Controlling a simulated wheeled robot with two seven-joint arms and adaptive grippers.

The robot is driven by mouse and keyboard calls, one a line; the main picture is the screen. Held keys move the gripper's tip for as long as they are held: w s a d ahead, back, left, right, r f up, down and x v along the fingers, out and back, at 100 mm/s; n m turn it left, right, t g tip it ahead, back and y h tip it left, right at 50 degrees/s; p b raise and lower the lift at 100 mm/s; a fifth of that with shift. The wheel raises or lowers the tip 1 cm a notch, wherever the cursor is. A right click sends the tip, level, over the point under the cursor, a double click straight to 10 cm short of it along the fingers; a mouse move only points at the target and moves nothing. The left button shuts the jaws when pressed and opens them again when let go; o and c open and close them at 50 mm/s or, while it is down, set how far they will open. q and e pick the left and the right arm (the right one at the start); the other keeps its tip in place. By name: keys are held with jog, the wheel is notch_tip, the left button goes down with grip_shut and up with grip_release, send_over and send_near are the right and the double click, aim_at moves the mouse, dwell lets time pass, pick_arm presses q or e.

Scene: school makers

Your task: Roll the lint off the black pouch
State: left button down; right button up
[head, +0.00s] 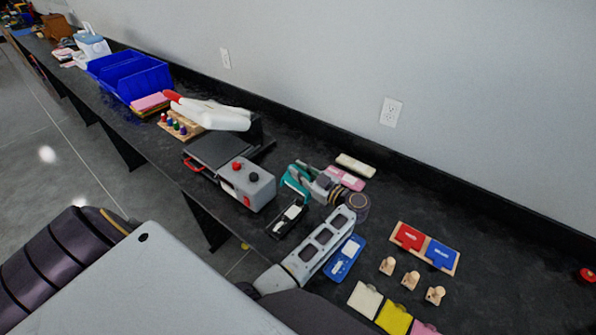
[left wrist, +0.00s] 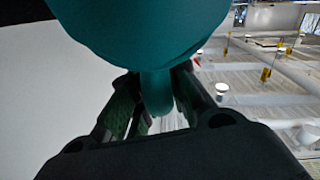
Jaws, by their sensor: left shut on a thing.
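A dark, flat item with white patches, which looks like the black pouch (head: 287,219), lies near the front edge of the black counter. My left gripper (head: 308,184) is just above and behind it in the head view. It is shut on a teal thing, apparently the lint roller (head: 293,180). In the left wrist view the teal roller (left wrist: 140,25) fills the top, its narrow part (left wrist: 156,92) between my fingers. The fingers hide part of the roller, and I cannot tell whether it touches the pouch. My right gripper is not in view.
A grey machine with red knobs (head: 247,184) stands left of the pouch. A blue item (head: 345,258), wooden pieces (head: 411,280) and a red-and-blue board (head: 425,247) lie to the right. A pink item (head: 347,177) is behind my gripper. The counter's far right is mostly clear.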

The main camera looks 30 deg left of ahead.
pick_arm(q)
jog(key=shift+s+d+r+n+g, duration=0.1)
jog(key=shift+s+d+n+g, duration=0.1)
jog(key=shift+d+n+g, duration=0.45)
jog(key=shift+a, duration=0.15)
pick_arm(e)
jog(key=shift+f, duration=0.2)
pick_arm(q)
jog(key=shift+f+b, duration=1.5)
jog(key=shift+b, duration=0.2)
jog(key=shift+f+b, duration=0.85)
jog(key=shift+b, duration=0.1)
jog(key=shift+f+b, duration=0.55)
jog(key=shift+b, duration=0.05)
jog(key=shift+f, duration=0.2)
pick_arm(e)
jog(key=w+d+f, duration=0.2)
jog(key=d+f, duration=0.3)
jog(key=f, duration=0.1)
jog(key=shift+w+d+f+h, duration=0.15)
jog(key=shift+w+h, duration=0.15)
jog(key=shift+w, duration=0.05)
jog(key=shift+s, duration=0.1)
